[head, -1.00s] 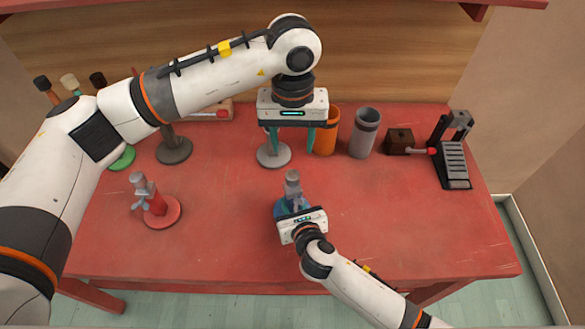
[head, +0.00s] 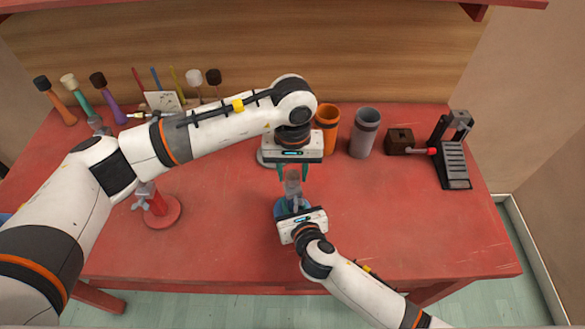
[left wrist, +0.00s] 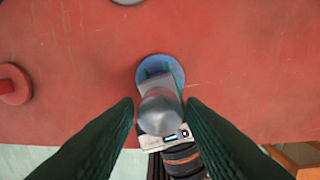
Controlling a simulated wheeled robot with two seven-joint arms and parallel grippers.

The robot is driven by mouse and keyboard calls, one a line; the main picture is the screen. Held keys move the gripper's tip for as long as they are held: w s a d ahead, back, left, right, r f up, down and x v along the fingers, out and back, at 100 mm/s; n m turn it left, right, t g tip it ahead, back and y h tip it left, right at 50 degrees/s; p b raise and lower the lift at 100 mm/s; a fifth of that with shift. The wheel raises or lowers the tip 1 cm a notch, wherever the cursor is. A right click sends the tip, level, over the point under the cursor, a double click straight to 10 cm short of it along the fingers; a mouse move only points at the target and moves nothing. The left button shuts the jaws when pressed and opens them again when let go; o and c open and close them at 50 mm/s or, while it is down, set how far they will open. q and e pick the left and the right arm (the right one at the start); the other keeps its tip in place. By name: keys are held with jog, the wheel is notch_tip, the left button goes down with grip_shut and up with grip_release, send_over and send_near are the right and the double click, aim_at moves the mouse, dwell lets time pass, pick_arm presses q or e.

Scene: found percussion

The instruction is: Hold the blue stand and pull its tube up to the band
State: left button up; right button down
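The blue stand (head: 279,208) is on the red table near its front middle, with its grey tube (head: 292,186) upright. In the left wrist view the tube's round top (left wrist: 160,113) hides much of the blue base (left wrist: 152,66). My left gripper (head: 293,176) is above the stand, pointing down. Its two dark green fingers are apart, one on each side of the tube top, with gaps visible in the left wrist view (left wrist: 160,108). My right gripper (head: 303,224) is low at the front of the stand. Its fingers are hidden by its body. I cannot make out the band.
A red stand (head: 162,212) is at the left. An orange cup (head: 327,126), a grey cup (head: 364,133), a brown box (head: 399,141) and a black pedal (head: 453,160) stand behind right. Several mallets (head: 105,87) are at the back left. The table's right front is clear.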

pick_arm(q)
grip_shut()
notch_tip(320, 180, up, 6)
jog(key=shift+f, duration=0.15)
jog(key=shift+o, duration=1.8)
grip_release()
notch_tip(320, 180, up, 12)
pick_arm(e)
jog(key=c, duration=1)
grip_release()
